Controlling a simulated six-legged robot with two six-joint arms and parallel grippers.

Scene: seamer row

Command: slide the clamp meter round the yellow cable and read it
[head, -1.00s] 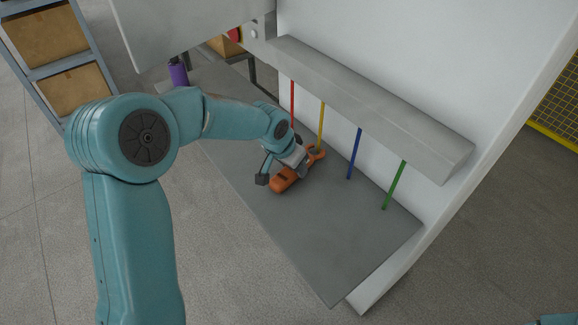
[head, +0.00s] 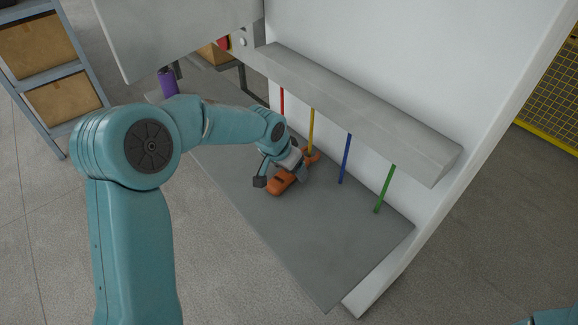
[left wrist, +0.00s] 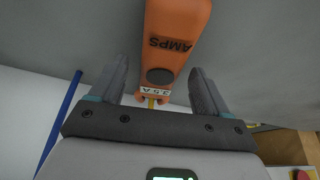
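The orange clamp meter (head: 281,185) lies on the grey shelf, its jaw end at the foot of the yellow cable (head: 311,130). In the left wrist view the meter (left wrist: 172,20) shows an upside-down AMPS label and a small white display (left wrist: 155,92) that seems to read 3.5 A. The yellow cable (left wrist: 151,103) shows between the jaw tips; the fingers and palm hide whether they close round it. My left gripper (head: 281,178) is over the meter, fingers on either side. In the wrist view, gaps show between the fingers (left wrist: 158,75) and the meter. My right gripper is out of view.
A red cable (head: 282,101) stands left of the yellow one; blue (head: 345,158) and green (head: 384,189) cables stand to its right. They run from a grey duct (head: 360,105) to the shelf (head: 320,250). A purple bottle (head: 168,83) stands at the shelf's far left end.

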